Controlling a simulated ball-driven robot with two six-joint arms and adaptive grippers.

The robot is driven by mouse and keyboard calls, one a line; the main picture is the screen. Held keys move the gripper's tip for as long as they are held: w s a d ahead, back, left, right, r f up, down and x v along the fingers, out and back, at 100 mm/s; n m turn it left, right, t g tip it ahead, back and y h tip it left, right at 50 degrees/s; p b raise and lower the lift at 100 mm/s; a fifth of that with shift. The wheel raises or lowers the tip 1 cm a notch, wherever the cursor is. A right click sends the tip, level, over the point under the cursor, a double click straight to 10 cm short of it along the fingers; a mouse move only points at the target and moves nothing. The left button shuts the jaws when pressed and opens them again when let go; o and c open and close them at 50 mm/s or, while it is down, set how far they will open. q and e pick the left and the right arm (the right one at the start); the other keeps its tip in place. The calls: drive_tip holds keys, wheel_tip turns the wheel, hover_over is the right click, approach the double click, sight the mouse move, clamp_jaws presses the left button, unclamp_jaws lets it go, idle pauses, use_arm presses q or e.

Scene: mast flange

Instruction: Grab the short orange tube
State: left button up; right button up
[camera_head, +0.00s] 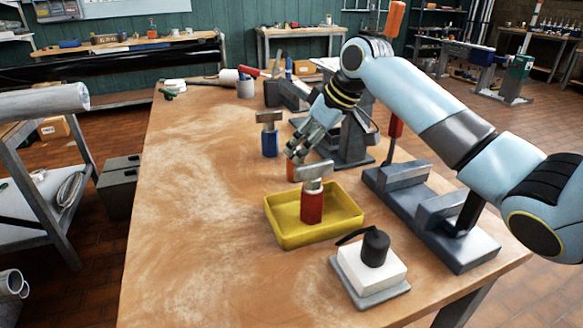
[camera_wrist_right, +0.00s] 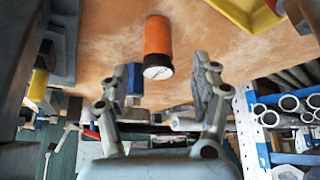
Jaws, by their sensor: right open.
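The short orange tube (camera_wrist_right: 157,38) stands on the wooden table and has a pale end face in the right wrist view. In the head view only a small part of the orange tube (camera_head: 291,173) shows, just behind the yellow tray and below my right gripper (camera_head: 297,154). In the wrist view my right gripper (camera_wrist_right: 168,78) is open and empty, its two fingers apart, with the tube just beyond the fingertips and roughly between them. I cannot tell whether they touch it. My left gripper is not in view.
A yellow tray (camera_head: 284,241) holds a red-handled piece with a metal head (camera_head: 312,205). A blue-handled piece (camera_head: 269,140) stands behind. A grey vise (camera_head: 470,250) lies right; a white block with black cylinder (camera_head: 368,265) is in front. The table's left side is clear.

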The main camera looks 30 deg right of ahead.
drive_tip(key=shift+w+a+f, duration=0.1)
drive_tip(key=shift+w+f, duration=0.15)
drive_tip(key=shift+f, duration=0.2)
drive_tip(key=shift+w+a+f, duration=0.1)
drive_tip(key=shift+w+f, duration=0.1)
drive_tip(key=shift+f, duration=0.05)
drive_tip(key=x, duration=0.5)
drive_tip(key=shift+f, duration=0.1)
drive_tip(key=shift+d, duration=0.2)
drive_tip(key=c, duration=0.4)
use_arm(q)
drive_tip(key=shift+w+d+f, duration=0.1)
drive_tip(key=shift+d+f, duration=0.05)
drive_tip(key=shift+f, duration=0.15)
use_arm(e)
drive_tip(key=c, duration=0.9)
